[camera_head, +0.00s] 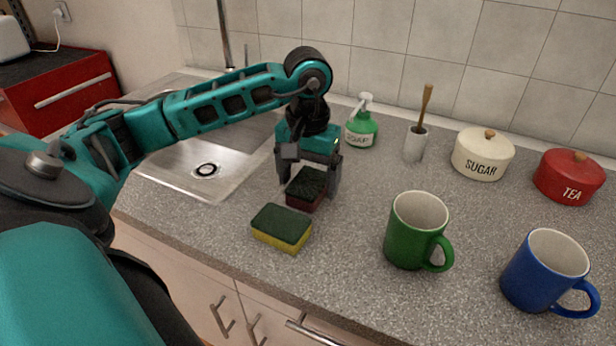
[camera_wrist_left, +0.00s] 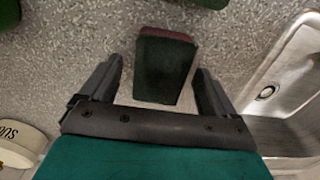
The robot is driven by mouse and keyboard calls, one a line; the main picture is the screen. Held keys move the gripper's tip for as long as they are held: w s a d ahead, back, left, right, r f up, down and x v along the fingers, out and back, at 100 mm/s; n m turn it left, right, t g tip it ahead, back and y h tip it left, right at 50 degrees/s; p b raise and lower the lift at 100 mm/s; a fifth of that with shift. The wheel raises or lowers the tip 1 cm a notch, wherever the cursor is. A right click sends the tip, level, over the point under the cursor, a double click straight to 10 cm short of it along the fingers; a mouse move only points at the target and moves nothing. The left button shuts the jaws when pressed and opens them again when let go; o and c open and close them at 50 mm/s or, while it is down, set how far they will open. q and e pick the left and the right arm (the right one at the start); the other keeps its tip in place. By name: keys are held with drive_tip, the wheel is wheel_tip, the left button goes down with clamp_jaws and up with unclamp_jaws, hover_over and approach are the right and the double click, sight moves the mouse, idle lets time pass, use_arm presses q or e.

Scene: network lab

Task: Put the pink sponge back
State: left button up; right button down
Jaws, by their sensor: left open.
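The pink sponge (camera_head: 305,188) has a dark scouring top and a dull reddish-pink side. It lies on the grey speckled counter beside the sink; in the left wrist view it also shows (camera_wrist_left: 163,70), dark with a reddish far edge. My left gripper (camera_head: 309,186) is over it, pointing down and open. In the left wrist view the fingers (camera_wrist_left: 159,72) stand on either side of the sponge, with a gap on each side. The head view hides part of the sponge behind the gripper. My right gripper is in neither view.
A yellow and green sponge (camera_head: 281,227) lies just in front. A green mug (camera_head: 414,232) and blue mug (camera_head: 545,270) stand to the right. Behind are a soap bottle (camera_head: 361,128), brush holder (camera_head: 415,145), sugar pot (camera_head: 482,155) and tea pot (camera_head: 568,178). The sink (camera_head: 185,165) is left.

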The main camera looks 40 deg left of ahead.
sight(307, 183)
use_arm(q)
wheel_tip(307, 183, up, 11)
drive_tip(key=p, duration=0.1)
idle(0.7)
